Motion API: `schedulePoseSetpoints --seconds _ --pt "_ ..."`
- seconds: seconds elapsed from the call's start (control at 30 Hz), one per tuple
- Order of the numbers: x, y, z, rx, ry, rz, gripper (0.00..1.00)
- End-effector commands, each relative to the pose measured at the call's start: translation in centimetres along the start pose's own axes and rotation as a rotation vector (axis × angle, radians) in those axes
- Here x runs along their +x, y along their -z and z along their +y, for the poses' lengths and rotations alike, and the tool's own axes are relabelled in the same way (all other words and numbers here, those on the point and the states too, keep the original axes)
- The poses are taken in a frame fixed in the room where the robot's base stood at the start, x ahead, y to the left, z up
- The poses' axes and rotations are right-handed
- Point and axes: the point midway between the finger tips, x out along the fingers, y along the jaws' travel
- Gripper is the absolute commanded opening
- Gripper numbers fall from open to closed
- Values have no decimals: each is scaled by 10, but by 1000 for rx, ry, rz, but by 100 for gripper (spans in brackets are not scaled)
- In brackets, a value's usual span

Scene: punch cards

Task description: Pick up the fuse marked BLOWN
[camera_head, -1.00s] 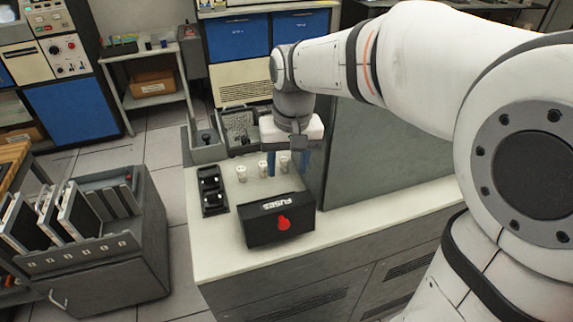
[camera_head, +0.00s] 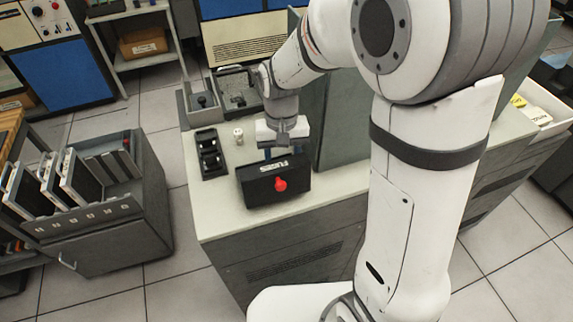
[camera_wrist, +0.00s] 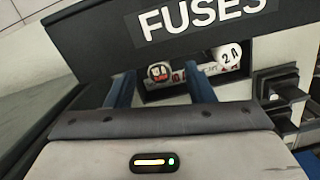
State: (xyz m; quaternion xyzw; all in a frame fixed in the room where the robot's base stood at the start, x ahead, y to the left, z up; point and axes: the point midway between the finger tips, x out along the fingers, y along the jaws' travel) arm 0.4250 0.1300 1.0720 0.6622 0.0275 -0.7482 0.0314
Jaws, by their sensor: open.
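In the wrist view, my gripper (camera_wrist: 162,86) is open, with its two blue fingers apart. A white fuse marked 2A (camera_wrist: 228,55) lies to the right, outside the fingers. I cannot read the word BLOWN on either. In the head view, my gripper (camera_head: 282,153) is at the far side of the black FUSES box (camera_head: 262,190).
A black fuse holder (camera_head: 210,153) stands left of the gripper on the pale counter (camera_head: 225,220). Grey trays (camera_head: 202,103) sit behind. A tall grey panel (camera_head: 340,120) is close on the right. A red knob (camera_head: 280,184) is on the box.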

Motion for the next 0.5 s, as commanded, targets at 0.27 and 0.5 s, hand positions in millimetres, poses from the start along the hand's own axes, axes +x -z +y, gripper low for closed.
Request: schedulePoseSetpoints --seconds 0.27,0.5 --pt "0 0 0 -1 0 1 41" --pt "0 0 0 -1 0 1 22"
